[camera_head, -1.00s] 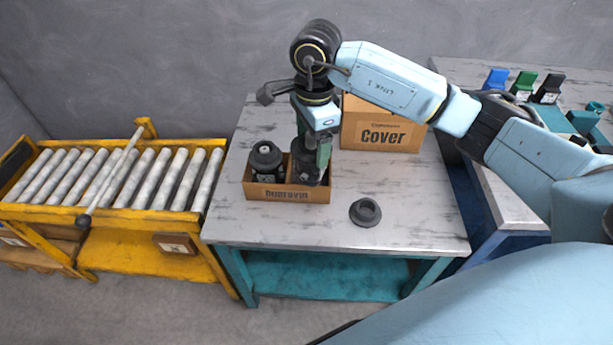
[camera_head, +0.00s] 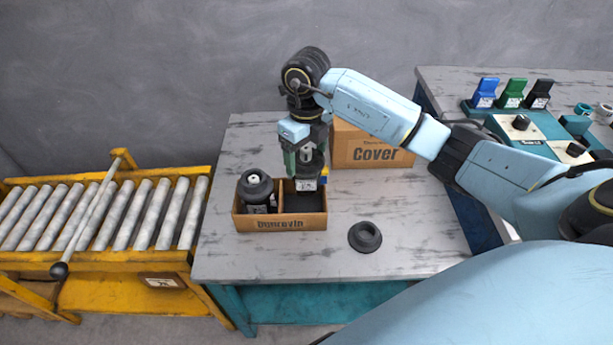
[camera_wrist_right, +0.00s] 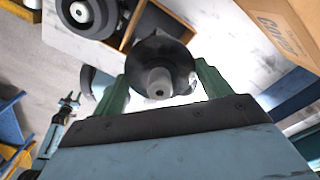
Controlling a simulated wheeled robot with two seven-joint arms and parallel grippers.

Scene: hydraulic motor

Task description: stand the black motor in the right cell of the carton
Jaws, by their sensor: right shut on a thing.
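The carton (camera_head: 281,224) is a brown two-cell box on the grey table. A black motor (camera_head: 257,190) stands in its left cell. The right cell (camera_head: 303,202) shows a dark, empty floor in the head view. My right gripper (camera_head: 307,158) is shut on another black motor (camera_head: 309,176), held roughly upright above the back of the right cell, clear of its floor. The right wrist view shows this motor (camera_wrist_right: 160,72) between the green fingers, with the carton's divider and cell (camera_wrist_right: 160,22) beyond it.
A black ring-shaped part (camera_head: 365,237) lies right of the carton. A closed Cover box (camera_head: 372,148) stands behind on the right. A yellow roller conveyor (camera_head: 105,225) is at the left. A bench with a switch panel (camera_head: 525,130) is at the right.

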